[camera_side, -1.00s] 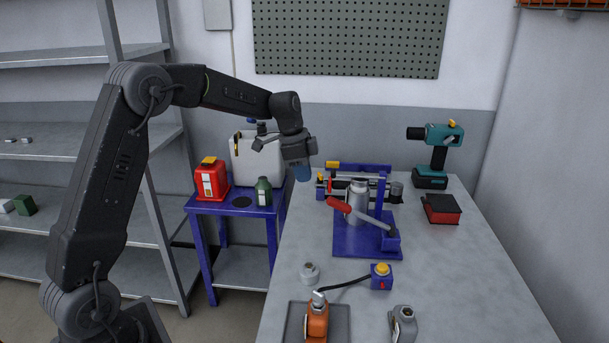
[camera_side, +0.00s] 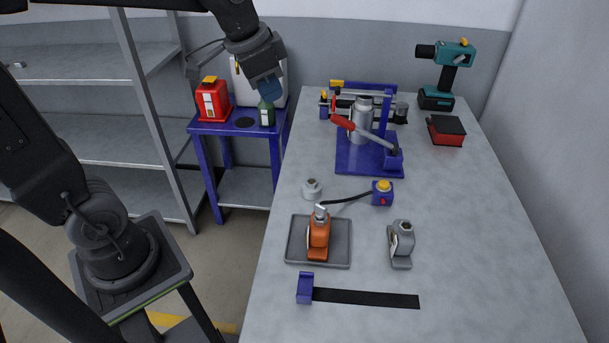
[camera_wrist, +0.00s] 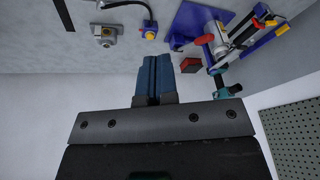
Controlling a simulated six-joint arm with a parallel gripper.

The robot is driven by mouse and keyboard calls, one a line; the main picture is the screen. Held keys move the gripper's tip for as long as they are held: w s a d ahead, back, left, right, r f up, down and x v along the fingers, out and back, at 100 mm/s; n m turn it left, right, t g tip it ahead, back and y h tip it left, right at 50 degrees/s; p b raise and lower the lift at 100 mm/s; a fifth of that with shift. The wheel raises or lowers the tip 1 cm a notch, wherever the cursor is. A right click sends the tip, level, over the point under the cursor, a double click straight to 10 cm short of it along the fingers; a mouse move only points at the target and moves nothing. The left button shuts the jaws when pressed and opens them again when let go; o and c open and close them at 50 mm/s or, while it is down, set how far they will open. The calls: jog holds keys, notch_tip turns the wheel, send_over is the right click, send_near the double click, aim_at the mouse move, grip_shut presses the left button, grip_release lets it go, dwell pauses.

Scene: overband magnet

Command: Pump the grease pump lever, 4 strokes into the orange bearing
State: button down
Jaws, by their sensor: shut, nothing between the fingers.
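The grease pump stands on a blue base (camera_side: 352,160) on the bench, with a grey cylinder (camera_side: 362,122) and a lever with a red grip (camera_side: 342,123). The lever slopes from its red grip at upper left down to the blue bracket at right. The orange bearing (camera_side: 318,238) sits in a grey tray (camera_side: 338,252), with a black hose at its top. My gripper (camera_side: 270,92) is shut and empty, in the air left of the pump and apart from it. In the wrist view its blue fingers (camera_wrist: 155,82) are together; the red grip (camera_wrist: 204,40) shows beyond them.
A grey bearing (camera_side: 401,242) stands right of the tray. A small blue box with a yellow knob (camera_side: 382,192) and a grey fitting (camera_side: 312,188) lie between pump and tray. A teal drill (camera_side: 446,75) and red box (camera_side: 446,130) are at the back right. The front right bench is clear.

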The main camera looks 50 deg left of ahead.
jog(key=s+d+f+n+t, duration=0.1)
jog(key=s+n, duration=0.1)
jog(key=s, duration=0.4)
jog(key=s+d+f+n, duration=0.1)
jog(key=s+d, duration=0.1)
jog(key=s, duration=0.4)
jog(key=shift+s+d+f+n+t, duration=0.2)
jog(key=shift+s+f+n+t, duration=0.1)
jog(key=shift+s+n+t, duration=0.1)
jog(key=w+a+r+m+g, duration=0.1)
jog(key=w+r+m, duration=0.1)
jog(key=w+r, duration=0.5)
jog(key=w+a+r+m+g, duration=0.1)
jog(key=w+r+m, duration=0.1)
jog(key=w, duration=0.9)
jog(key=w+a+f+m+g, duration=0.1)
jog(key=w+a+f+m, duration=0.1)
jog(key=w, duration=0.7)
jog(key=w+a+f+m+g, duration=0.2)
jog(key=w+a+f+m, duration=0.1)
jog(key=w, duration=0.7)
jog(key=shift+f, duration=0.8)
